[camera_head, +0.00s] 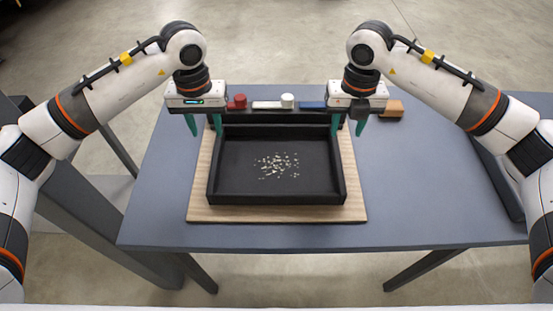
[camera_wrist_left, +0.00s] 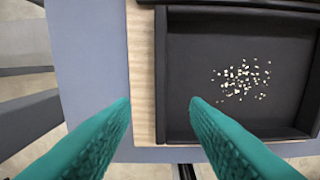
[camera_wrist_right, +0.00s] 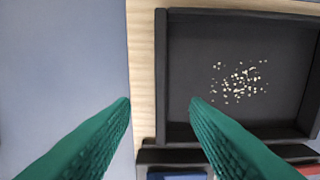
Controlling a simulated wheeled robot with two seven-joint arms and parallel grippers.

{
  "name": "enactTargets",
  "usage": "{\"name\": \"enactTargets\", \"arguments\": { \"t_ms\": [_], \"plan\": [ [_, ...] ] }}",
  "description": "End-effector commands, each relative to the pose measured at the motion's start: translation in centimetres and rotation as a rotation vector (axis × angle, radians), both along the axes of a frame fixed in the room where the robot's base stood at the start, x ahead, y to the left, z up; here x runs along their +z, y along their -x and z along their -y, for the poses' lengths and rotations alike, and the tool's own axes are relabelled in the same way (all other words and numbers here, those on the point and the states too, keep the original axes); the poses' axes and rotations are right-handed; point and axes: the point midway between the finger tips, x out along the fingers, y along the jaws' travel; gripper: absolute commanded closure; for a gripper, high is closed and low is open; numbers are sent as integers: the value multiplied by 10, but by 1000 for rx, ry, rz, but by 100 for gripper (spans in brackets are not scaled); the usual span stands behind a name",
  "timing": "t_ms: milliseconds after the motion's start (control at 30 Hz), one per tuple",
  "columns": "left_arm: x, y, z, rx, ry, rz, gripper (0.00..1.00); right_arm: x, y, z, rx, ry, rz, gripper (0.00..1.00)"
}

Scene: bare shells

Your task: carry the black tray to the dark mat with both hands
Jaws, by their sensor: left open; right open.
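The black tray (camera_head: 277,197) lies flat on a light wooden board in the middle of the table, with small pale bits scattered on its floor. My left gripper (camera_head: 204,132) is open near the tray's far left corner. In the left wrist view its fingertips (camera_wrist_left: 160,100) are on either side of the tray's left wall line. My right gripper (camera_head: 348,130) is open near the far right corner. In the right wrist view its fingertips (camera_wrist_right: 160,100) are on either side of the right wall line. Neither grips the tray. I cannot clearly identify the dark mat.
The wooden board (camera_head: 199,208) extends around the tray. Behind it is a dark strip with a red piece (camera_head: 237,101), a white cylinder (camera_head: 288,101) and a blue block (camera_head: 313,105). A tan block (camera_head: 391,109) stands right. A dark thing (camera_head: 497,175) shows beside my right arm. The right tabletop (camera_head: 425,180) is clear.

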Motion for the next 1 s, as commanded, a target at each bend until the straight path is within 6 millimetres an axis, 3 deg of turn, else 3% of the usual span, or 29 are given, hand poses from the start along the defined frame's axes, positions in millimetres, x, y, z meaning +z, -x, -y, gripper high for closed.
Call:
{"name": "enactTargets", "arguments": {
  "t_ms": [233, 700, 1000],
  "plan": [
    [-18, 0, 0, 2, 2, -3, 58, -19, 0, 0, -1, 0, -4, 58],
    [-101, 0, 0, 2, 2, -3, 58, -102, 1, 0, -1, -1, -3, 58],
    [-120, 0, 0, 1, 2, 0, 58, -120, 0, 0, 0, -1, -1, 58]
  ]
}}
